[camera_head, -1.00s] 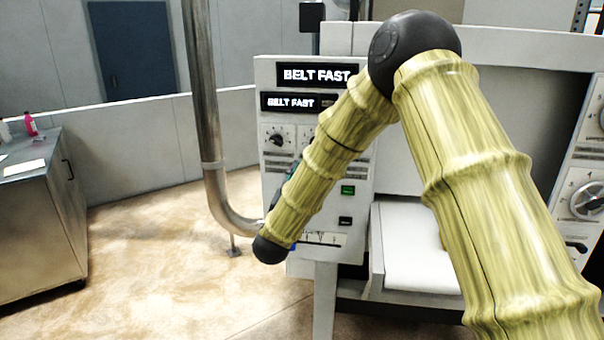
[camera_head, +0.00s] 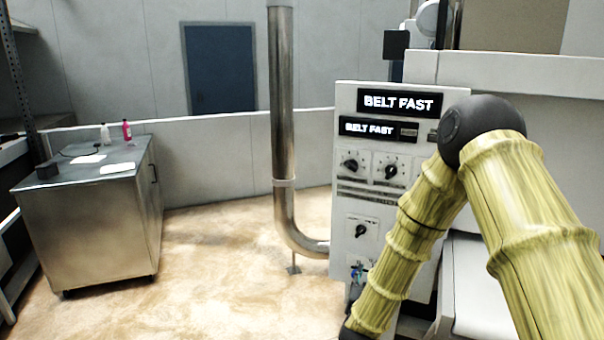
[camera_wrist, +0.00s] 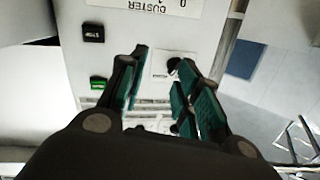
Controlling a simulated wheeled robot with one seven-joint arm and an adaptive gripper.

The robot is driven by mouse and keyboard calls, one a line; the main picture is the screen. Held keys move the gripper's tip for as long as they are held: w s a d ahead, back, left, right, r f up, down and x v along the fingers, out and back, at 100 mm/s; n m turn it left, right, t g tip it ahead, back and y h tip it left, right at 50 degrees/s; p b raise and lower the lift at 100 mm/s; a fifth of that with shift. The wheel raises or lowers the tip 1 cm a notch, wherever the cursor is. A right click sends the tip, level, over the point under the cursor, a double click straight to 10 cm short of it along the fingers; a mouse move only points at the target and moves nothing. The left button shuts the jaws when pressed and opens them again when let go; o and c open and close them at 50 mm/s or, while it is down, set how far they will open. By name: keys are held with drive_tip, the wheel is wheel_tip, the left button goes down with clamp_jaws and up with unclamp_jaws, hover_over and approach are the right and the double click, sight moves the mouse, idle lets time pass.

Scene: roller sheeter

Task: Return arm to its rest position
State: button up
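My arm, with yellow-green bamboo-like links and black joints, crosses the right of the head view in front of the roller sheeter's control panel (camera_head: 388,165). Its elbow is high, and the forearm slopes down to the left to a black joint at the bottom edge. My gripper (camera_wrist: 160,62) shows in the wrist view with two teal-padded fingers spread apart and nothing between them. It faces the panel, with the black STOP button (camera_wrist: 93,33) and a green button (camera_wrist: 98,83) left of the fingers. In the head view the gripper is mostly hidden behind the forearm.
A vertical metal pipe (camera_head: 283,110) stands left of the panel and bends toward it near the floor. A steel cabinet (camera_head: 85,235) with bottles and papers on top stands at the left. The tan floor (camera_head: 215,265) between them is clear. The white belt (camera_head: 480,285) is partly behind my arm.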

drive_tip(key=s+f+n+g+y, duration=0.35)
drive_tip(key=s+f+g, duration=0.35)
drive_tip(key=s+f, duration=1.4)
drive_tip(key=s+d+f+g, duration=0.1)
drive_tip(key=s+f+g, duration=0.2)
drive_tip(key=s, duration=0.6)
drive_tip(key=s+d+f+n+g+y, duration=0.1)
drive_tip(key=s+f+g, duration=0.2)
drive_tip(key=s, duration=0.7)
drive_tip(key=s+d+f+g, duration=0.1)
drive_tip(key=s+f+g, duration=0.2)
drive_tip(key=s, duration=0.6)
wheel_tip(320, 180, down, 2)
drive_tip(key=shift+s+f+y, duration=0.25)
drive_tip(key=shift+s+y, duration=0.1)
drive_tip(key=shift+s, duration=0.05)
drive_tip(key=shift+w+n, duration=0.1)
drive_tip(key=shift+n, duration=0.15)
